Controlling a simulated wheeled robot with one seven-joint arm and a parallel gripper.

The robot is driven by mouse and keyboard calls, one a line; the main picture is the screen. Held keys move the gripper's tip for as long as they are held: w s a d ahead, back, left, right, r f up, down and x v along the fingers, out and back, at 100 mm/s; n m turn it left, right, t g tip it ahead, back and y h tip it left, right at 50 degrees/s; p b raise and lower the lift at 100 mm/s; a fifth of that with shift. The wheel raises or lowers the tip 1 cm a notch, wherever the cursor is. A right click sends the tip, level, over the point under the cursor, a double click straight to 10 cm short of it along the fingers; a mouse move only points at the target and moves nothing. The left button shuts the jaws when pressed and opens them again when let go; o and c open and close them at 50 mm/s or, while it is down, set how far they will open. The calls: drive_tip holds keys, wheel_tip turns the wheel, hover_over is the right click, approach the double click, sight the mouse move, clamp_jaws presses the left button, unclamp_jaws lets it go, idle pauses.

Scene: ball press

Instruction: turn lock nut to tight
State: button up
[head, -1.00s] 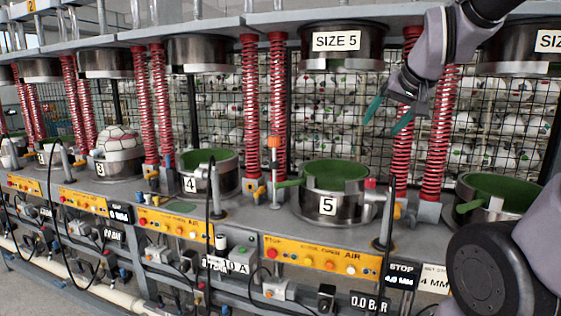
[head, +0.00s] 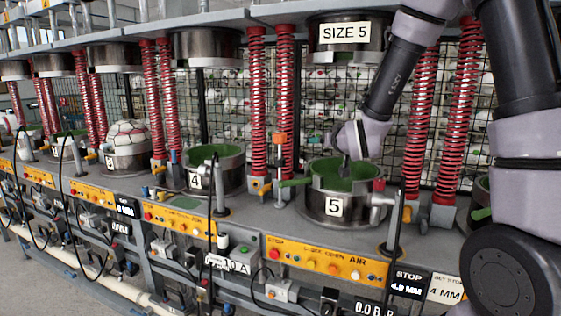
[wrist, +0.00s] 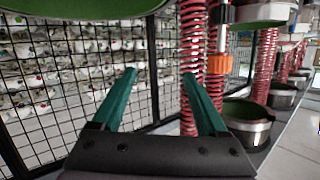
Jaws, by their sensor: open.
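The orange nut-like collar (head: 280,138), which looks like the lock nut, sits on an upright rod between stations 4 and 5. It also shows in the wrist view (wrist: 219,65), right of my fingers and apart from them. My gripper (wrist: 159,77) is open, with two teal fingers spread and nothing between them. In the head view, my wrist is above the back of the size 5 mould, to the right of the orange collar. My fingers are mostly hidden there.
The green-lined lower mould 5 (head: 345,178) stands below my wrist, under the upper mould marked SIZE 5 (head: 347,55). Red springs (head: 257,100) stand behind the orange collar. A wire mesh (wrist: 80,75) with balls behind it fills the back. A yellow control panel (head: 325,262) runs along the front.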

sight(282, 161)
drive_tip(key=s+a+f+n+t+y, duration=0.2)
drive_tip(key=a+f+n+y, duration=0.15)
drive_tip(key=a+f, duration=0.6)
drive_tip(key=x, duration=1.1)
drive_tip(key=shift+s+r, duration=0.1)
drive_tip(key=shift+r, duration=0.3)
clamp_jaws()
drive_tip(key=shift+h, duration=0.35)
drive_tip(key=shift+m+t+h, duration=0.4)
drive_tip(key=shift+m+h, duration=0.25)
drive_tip(key=shift+h, duration=0.05)
